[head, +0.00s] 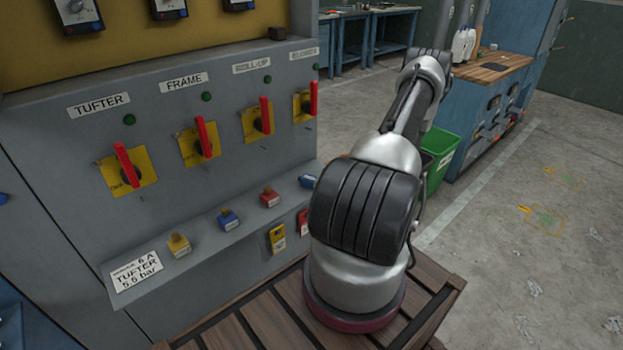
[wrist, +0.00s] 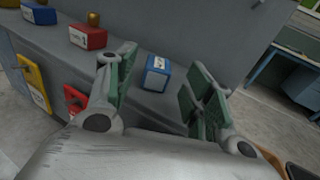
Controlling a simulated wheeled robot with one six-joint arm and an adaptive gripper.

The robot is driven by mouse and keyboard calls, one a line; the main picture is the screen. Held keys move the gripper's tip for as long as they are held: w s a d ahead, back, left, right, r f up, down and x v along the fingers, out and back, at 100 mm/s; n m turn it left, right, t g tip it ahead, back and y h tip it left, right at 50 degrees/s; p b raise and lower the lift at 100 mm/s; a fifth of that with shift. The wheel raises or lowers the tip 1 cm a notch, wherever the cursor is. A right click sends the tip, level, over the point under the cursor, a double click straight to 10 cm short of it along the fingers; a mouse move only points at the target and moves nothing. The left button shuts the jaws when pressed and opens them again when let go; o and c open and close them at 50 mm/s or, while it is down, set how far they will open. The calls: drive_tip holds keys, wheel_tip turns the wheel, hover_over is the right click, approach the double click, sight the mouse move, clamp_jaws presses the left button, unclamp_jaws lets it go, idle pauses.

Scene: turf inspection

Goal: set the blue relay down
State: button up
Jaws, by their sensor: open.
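A blue relay (wrist: 157,72) with a white label sits on the sloped grey ledge, between the fingers of my gripper (wrist: 163,60) in the wrist view. The fingers are open, with green pads, and a gap shows on both sides of the relay. No brass knob shows on this relay. In the head view this relay (head: 307,181) is at the right end of the ledge, partly cut off by my arm. A second blue relay (head: 229,220) with a brass knob stands farther left; it also shows in the wrist view (wrist: 38,12). My gripper cannot be made out in the head view.
A red relay (head: 270,198) and a yellow relay (head: 179,245) stand on the same ledge (head: 205,246). Yellow (head: 278,238) and red items hang on the panel below. Red-handled switches (head: 205,140) line the panel above. A green bin (head: 437,160) stands behind my arm.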

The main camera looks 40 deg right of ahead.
drive_tip(key=v, duration=0.4)
drive_tip(key=s+a+r+n+g+y, duration=0.1)
drive_tip(key=a+r+n+g+y, duration=0.1)
drive_tip(key=a+r+n+g, duration=0.75)
drive_tip(key=a+r+n+g+y, duration=0.1)
drive_tip(key=a+r+n+g, duration=0.45)
drive_tip(key=r, duration=0.75)
drive_tip(key=s+a+r+n+t+h, duration=0.1)
drive_tip(key=s+a+r+n+h, duration=0.2)
drive_tip(key=s+r+n+h, duration=0.2)
drive_tip(key=s+a+r+n+t+h, duration=0.2)
drive_tip(key=s+r+n+h, duration=0.3)
drive_tip(key=r+n, duration=0.5)
drive_tip(key=shift+s+a+r+n+t, duration=0.15)
drive_tip(key=shift+s+a+n+t, duration=0.15)
drive_tip(key=shift+s+a+n, duration=0.55)
drive_tip(key=shift+s+m, duration=0.25)
drive_tip(key=shift+s, duration=0.1)
